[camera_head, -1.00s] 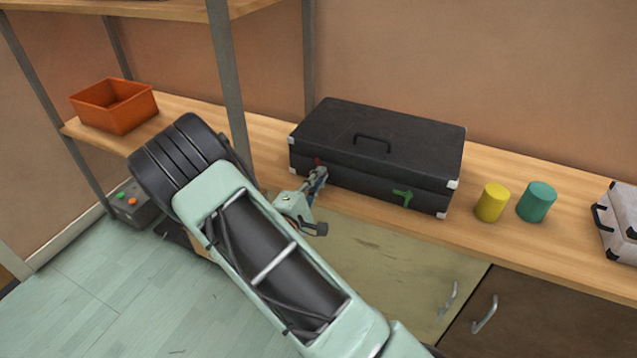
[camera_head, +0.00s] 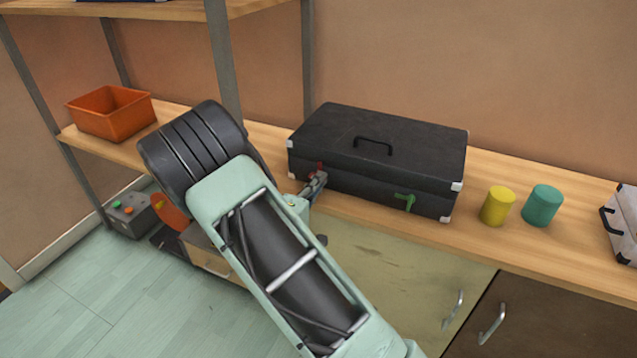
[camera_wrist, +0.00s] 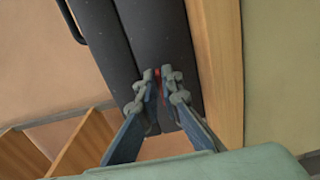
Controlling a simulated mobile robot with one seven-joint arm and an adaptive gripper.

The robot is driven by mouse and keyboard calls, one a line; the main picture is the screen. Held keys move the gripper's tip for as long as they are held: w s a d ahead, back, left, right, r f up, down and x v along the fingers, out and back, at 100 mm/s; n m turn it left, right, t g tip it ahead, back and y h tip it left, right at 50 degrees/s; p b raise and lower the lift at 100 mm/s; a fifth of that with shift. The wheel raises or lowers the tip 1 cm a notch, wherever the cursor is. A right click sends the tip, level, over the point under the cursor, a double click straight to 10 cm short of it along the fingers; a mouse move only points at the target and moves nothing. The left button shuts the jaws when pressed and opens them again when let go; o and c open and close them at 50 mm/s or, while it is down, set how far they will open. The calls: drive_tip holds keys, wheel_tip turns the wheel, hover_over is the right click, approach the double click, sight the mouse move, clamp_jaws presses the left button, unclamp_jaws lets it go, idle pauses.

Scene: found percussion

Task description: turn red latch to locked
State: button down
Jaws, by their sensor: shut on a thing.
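The black case (camera_head: 378,145) lies on the wooden shelf with its latch side facing me. The red latch (camera_head: 319,167) is on the left part of its front, partly hidden by my gripper (camera_head: 316,184). In the wrist view the red latch (camera_wrist: 157,72) shows as a small red patch between the fingertips of my gripper (camera_wrist: 158,86). My gripper is shut on the red latch. The latch's exact angle is hidden by the fingers. A green latch (camera_head: 406,200) sits on the right part of the case front, apart from my gripper.
A yellow cylinder (camera_head: 498,206) and a teal cylinder (camera_head: 542,205) stand right of the case, with a light case (camera_head: 626,225) at the right edge. An orange bin (camera_head: 110,113) is at the left. A shelf post (camera_head: 224,70) rises behind my arm. Cabinet doors are below.

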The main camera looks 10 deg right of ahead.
drive_tip(key=c, duration=2.1)
unclamp_jaws()
drive_tip(key=v, duration=1.2)
